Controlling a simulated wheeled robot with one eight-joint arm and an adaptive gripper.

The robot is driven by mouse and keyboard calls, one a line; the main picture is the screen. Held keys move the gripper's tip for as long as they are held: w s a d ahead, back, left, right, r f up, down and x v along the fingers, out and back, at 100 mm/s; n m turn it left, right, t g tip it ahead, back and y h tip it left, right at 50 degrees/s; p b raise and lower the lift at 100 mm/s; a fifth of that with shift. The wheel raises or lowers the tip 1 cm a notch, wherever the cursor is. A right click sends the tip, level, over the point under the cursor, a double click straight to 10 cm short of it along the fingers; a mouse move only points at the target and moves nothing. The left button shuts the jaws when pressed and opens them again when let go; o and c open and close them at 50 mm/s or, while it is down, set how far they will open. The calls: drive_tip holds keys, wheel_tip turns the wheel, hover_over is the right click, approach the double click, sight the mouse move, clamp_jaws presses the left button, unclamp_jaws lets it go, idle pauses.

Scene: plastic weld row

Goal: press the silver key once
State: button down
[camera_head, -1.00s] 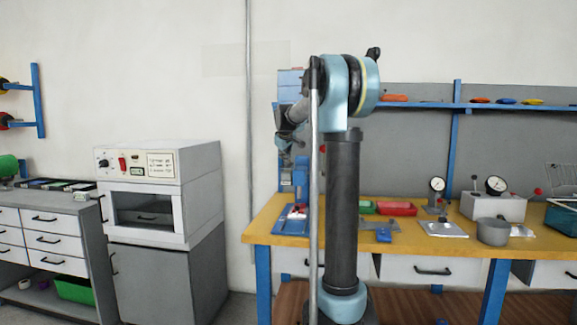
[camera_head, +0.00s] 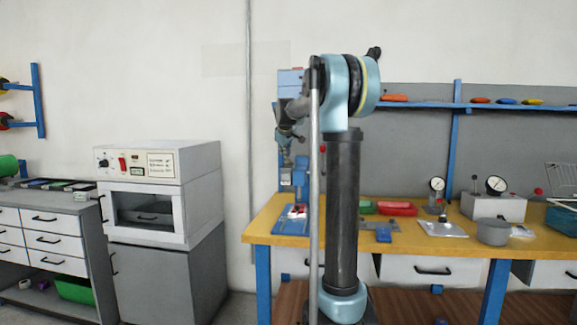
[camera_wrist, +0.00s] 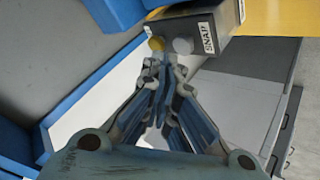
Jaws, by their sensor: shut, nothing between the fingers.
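In the wrist view a dark box with a white label reading "SNAP" carries the silver key (camera_wrist: 183,46), a round grey button. A round brass-yellow key (camera_wrist: 156,43) sits just left of it. My gripper (camera_wrist: 161,68) is shut and empty, its fingertips just below the two keys in the picture; whether they touch either key cannot be told. In the head view my gripper (camera_head: 286,158) hangs above the left end of the bench, and the keys cannot be made out there.
In the head view the yellow bench (camera_head: 268,222) bears a blue press-like fixture (camera_head: 300,180), a red bin (camera_head: 396,209), a dial gauge (camera_head: 437,185) and a pot (camera_head: 494,231). A white oven (camera_head: 200,170) stands to the left, with a gap of floor between.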

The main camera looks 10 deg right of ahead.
drive_tip(key=shift+r, duration=2.5)
